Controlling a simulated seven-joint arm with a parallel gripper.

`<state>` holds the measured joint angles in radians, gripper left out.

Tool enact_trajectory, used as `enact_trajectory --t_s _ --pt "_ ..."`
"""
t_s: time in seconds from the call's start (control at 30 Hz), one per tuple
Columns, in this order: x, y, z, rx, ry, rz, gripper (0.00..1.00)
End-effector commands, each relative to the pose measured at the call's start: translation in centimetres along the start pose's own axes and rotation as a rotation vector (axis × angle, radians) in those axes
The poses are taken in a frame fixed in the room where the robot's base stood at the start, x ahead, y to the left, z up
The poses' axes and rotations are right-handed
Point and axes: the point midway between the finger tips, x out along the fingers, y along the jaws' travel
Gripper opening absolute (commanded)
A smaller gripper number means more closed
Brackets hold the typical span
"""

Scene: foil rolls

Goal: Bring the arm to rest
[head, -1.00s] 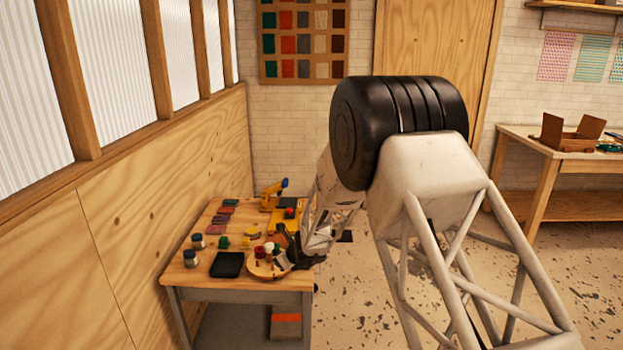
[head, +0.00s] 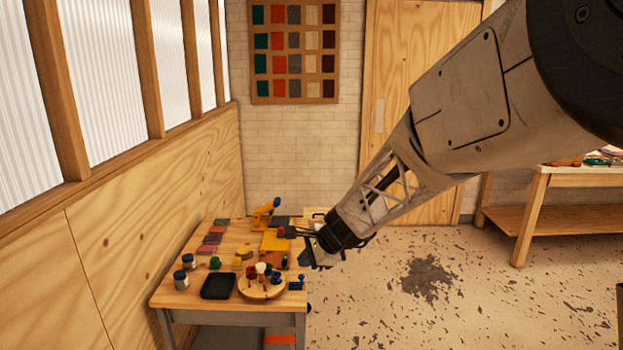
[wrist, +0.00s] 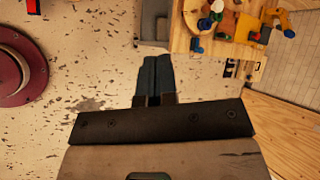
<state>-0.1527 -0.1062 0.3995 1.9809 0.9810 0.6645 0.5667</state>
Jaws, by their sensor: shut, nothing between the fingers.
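My gripper (head: 308,257) is off the right edge of the workbench in the head view, at the end of my stretched arm. In the wrist view its two dark blue fingers (wrist: 154,68) lie together with nothing between them. A round wooden holder (head: 245,291) with several coloured rolls stands on the near right part of the bench, apart from my gripper. The rolls (wrist: 206,22) also show at the top of the wrist view. The bare floor (wrist: 70,55) lies below and left of the fingers there.
The wooden workbench (head: 170,297) also carries a black tray (head: 218,286), jars (head: 181,279), coloured pads (head: 210,239) and a yellow tool (head: 262,216). A wood-panelled wall is on the left. A second bench (head: 545,180) stands at right. Open floor (head: 370,310) lies between them.

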Motion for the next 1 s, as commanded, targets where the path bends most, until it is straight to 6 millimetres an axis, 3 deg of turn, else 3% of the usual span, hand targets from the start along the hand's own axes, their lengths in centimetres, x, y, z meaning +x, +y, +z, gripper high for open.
enact_trajectory --t_s 0.1,0.4,1.0 --pt "-3.5 2.1 0.9 -0.119 0.021 0.028 0.00" --pt "-11.1 8.3 2.6 -0.411 0.078 0.124 0.00" --pt "-23.0 23.2 4.5 -0.932 0.211 0.400 0.00"
